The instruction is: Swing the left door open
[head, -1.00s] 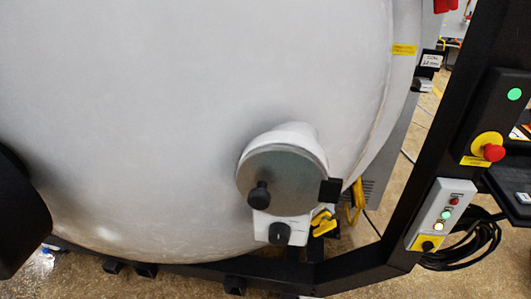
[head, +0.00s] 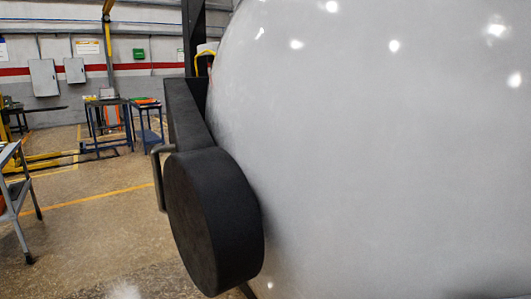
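The large pale grey domed furnace door (head: 385,160) fills the right half of the head view. It looks closed, but its rim is mostly out of frame. A thick black round part (head: 215,220) stands at the dome's left side, joined to a black arm (head: 185,115) rising behind it. A grey bar handle (head: 157,180) sticks out at the left of the black part. Neither of my grippers is in view, and nothing touches the handle.
Open concrete floor (head: 100,235) lies left of the door. A grey trolley (head: 15,195) stands at the left edge. Blue work tables (head: 105,120) and a yellow post (head: 108,50) stand farther back before the wall.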

